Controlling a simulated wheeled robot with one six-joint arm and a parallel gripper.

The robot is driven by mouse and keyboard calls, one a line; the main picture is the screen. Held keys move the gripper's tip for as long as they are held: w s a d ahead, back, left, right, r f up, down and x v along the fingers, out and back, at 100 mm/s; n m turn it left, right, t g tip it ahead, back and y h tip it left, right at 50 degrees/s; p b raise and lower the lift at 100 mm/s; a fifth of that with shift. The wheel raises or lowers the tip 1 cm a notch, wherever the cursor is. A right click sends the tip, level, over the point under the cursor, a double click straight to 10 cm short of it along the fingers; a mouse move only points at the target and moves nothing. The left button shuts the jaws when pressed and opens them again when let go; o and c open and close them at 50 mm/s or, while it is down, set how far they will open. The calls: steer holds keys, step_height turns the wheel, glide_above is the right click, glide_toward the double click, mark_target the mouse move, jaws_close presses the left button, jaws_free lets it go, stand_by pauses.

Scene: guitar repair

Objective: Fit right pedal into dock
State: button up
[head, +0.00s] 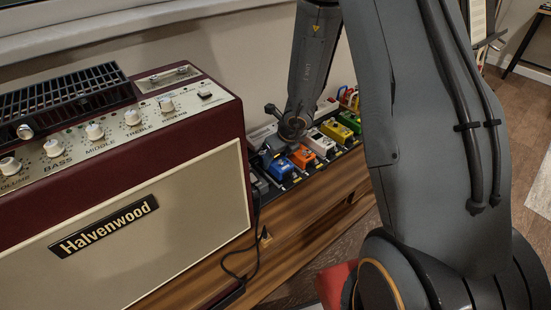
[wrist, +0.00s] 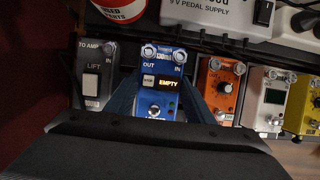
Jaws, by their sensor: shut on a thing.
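A blue pedal (wrist: 157,103) stands upright in the middle of the wrist view, with two jack nuts at its far end and a small display reading EMPTY. In the head view the blue pedal (head: 280,169) shows just below my gripper (head: 272,158). In the wrist view the dark fingers of my gripper (wrist: 159,95) are shut on its left and right sides. The pedal's near end is partly hidden by my gripper. It is in line with the pedal row; I cannot tell whether it touches the board beneath.
A grey pedal (wrist: 94,80) marked LIFT is close on the left. An orange pedal (wrist: 219,90), a white pedal (wrist: 268,103) and a yellow pedal (wrist: 303,105) are on the right. A white power supply (wrist: 222,17) lies behind. The maroon amplifier (head: 130,190) stands left.

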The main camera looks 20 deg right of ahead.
steer(key=shift+f+b, duration=0.6)
steer(key=shift+b, duration=0.25)
stand_by(0.5)
steer(key=o, duration=1.8)
steer(key=shift+r+p, duration=4.05)
steer(key=shift+p, duration=0.75)
